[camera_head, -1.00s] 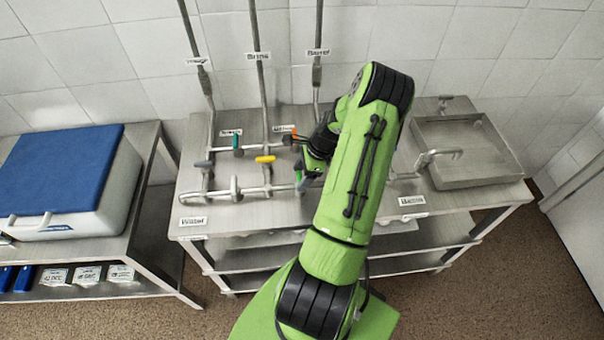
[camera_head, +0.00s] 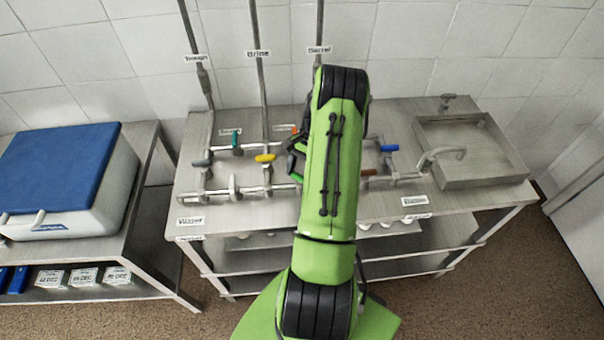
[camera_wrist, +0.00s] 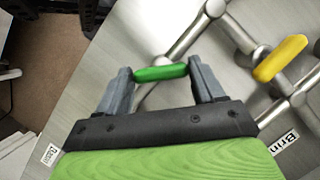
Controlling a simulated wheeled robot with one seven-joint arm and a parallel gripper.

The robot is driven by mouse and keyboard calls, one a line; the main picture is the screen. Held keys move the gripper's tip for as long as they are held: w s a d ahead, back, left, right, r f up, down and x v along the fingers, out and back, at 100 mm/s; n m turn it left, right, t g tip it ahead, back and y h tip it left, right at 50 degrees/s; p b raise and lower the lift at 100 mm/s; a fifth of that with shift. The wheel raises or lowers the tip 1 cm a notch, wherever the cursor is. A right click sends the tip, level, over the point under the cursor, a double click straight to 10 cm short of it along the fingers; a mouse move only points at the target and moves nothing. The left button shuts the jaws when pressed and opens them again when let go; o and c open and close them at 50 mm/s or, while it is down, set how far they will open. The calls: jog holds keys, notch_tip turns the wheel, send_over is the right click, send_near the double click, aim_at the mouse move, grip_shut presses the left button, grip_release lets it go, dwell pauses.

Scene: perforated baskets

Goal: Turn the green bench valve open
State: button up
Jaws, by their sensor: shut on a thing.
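The green valve handle (camera_wrist: 160,73) is a short rounded bar on the bench pipework. In the wrist view it lies between the two grey fingers of my gripper (camera_wrist: 161,80), which is shut on it, with a finger at each end. In the head view a small bit of green (camera_head: 297,178) shows beside my arm, which hides most of the gripper and handle. Another green handle (camera_head: 236,139) stands upright at the back left of the pipework.
A yellow handle (camera_head: 265,158) is close by, also in the wrist view (camera_wrist: 280,58). Grey (camera_head: 202,163), orange (camera_head: 295,130), blue (camera_head: 389,148) and brown (camera_head: 369,172) handles surround my arm. A basin (camera_head: 470,180) is at right, a blue-lidded cooler (camera_head: 60,165) at left.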

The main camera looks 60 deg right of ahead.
jog(key=n, duration=0.2)
jog(key=n+g+b, duration=0.1)
jog(key=shift+w+n+g, duration=0.15)
jog(key=shift+n+g, duration=0.15)
jog(key=shift+n, duration=0.1)
jog(key=n+g+h+b, duration=0.1)
jog(key=n, duration=0.3)
dwell(0.3)
jog(key=o, duration=1)
jog(key=shift+a, duration=0.1)
jog(key=shift+o, duration=0.2)
jog(key=shift+w+r, duration=0.1)
jog(key=p+v, duration=0.1)
jog(key=v, duration=1.4)
jog(key=shift+w+r, duration=0.25)
jog(key=shift+w, duration=0.05)
